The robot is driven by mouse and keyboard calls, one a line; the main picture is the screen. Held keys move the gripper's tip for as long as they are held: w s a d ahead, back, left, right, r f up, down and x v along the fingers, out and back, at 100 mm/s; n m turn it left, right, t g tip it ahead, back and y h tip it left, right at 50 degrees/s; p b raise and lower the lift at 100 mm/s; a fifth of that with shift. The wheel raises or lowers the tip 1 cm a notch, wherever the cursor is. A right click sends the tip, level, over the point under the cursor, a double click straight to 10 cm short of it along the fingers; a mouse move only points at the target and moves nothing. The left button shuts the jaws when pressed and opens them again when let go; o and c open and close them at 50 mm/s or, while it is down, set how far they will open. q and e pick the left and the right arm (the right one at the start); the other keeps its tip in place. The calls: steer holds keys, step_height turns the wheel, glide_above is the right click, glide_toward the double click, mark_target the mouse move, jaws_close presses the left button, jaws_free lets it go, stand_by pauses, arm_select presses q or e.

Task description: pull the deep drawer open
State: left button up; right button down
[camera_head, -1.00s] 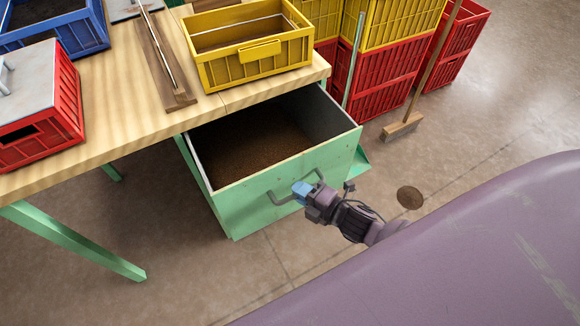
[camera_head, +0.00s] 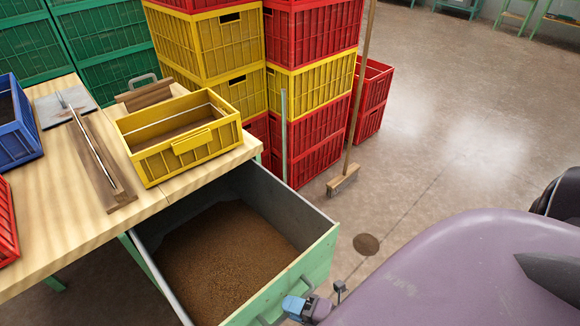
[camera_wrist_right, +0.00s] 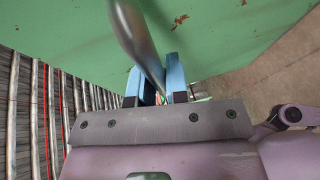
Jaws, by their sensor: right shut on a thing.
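The deep drawer (camera_head: 318,262) is green, hangs under the wooden table and stands open. A layer of brown granular material (camera_head: 225,250) lies inside it. Its front face runs off the bottom of the head view. My right gripper (camera_head: 293,307), with blue fingers, is at the drawer's front. In the right wrist view, my right gripper (camera_wrist_right: 157,84) is shut on the grey bar handle (camera_wrist_right: 132,32), which passes between the fingers in front of the green drawer face (camera_wrist_right: 215,35). My left gripper is not in view.
A yellow crate (camera_head: 156,158) stands on the table (camera_head: 75,190) above the drawer. Stacked red and yellow crates (camera_head: 312,93) and a broom (camera_head: 345,178) stand behind. A round drain (camera_head: 366,244) lies in the floor. Open floor extends to the right.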

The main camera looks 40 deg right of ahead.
steer(key=c, duration=1.1)
jaws_free()
steer(key=shift+s, duration=0.1)
steer(key=shift+s+d, duration=0.2)
steer(key=shift+s, duration=0.1)
steer(key=v, duration=1)
steer(key=shift+r+p, duration=0.15)
steer(key=shift+p, duration=0.15)
